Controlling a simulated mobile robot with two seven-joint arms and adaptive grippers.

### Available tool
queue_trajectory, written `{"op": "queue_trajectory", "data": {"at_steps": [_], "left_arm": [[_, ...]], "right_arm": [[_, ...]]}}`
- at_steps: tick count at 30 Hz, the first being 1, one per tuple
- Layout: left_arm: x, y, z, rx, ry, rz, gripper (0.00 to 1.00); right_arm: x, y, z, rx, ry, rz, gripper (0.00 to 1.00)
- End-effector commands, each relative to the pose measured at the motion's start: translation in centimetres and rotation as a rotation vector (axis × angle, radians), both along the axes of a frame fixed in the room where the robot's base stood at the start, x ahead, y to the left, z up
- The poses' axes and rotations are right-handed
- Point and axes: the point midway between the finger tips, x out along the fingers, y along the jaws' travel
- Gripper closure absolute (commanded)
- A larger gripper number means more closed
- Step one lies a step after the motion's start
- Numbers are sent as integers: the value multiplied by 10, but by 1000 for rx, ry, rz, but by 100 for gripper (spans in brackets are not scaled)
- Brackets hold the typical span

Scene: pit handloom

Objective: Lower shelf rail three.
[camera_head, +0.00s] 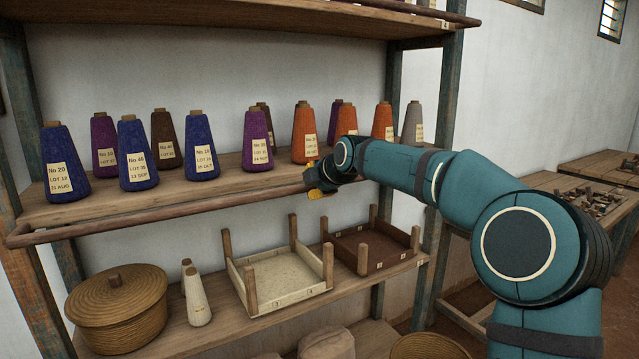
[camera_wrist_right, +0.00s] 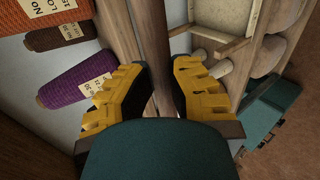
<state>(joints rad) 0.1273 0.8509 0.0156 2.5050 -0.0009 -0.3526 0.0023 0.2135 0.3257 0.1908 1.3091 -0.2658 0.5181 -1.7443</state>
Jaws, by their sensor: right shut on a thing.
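The brown shelf rail (camera_head: 160,216) runs along the front of the middle shelf (camera_head: 225,187), close to its front edge; I cannot read a number on it. In the head view my right gripper (camera_head: 318,180), with yellow fingers, is at the right part of this rail. In the right wrist view the rail (camera_wrist_right: 152,40) runs down between the yellow fingers (camera_wrist_right: 160,98), and the gripper is shut on it. The fingers and palm hide the grasped stretch. My left gripper is not in view.
Several labelled yarn cones (camera_head: 200,147) stand on the middle shelf behind the rail. Below are a lidded basket (camera_head: 118,315), pale bobbins (camera_head: 197,300), a cream tray (camera_head: 285,288) and a brown tray (camera_head: 375,262). Another rail (camera_head: 420,12) fronts the top shelf. Side tables stand at right.

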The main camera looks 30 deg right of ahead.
Motion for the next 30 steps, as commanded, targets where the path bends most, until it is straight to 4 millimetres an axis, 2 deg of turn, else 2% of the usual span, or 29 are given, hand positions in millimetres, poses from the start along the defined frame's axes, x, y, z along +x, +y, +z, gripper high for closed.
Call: {"op": "queue_trajectory", "data": {"at_steps": [12, 26, 27, 29, 30], "left_arm": [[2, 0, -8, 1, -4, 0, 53], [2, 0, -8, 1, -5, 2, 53], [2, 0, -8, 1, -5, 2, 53], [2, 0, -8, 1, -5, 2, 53], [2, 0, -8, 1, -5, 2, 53]], "right_arm": [[9, 1, -18, 0, 8, 2, 100], [9, 0, -23, 0, 20, 1, 100], [9, 0, -23, 0, 20, 1, 74], [9, 0, -23, 0, 19, 0, 53], [9, -1, -22, 0, 17, 0, 47]]}}
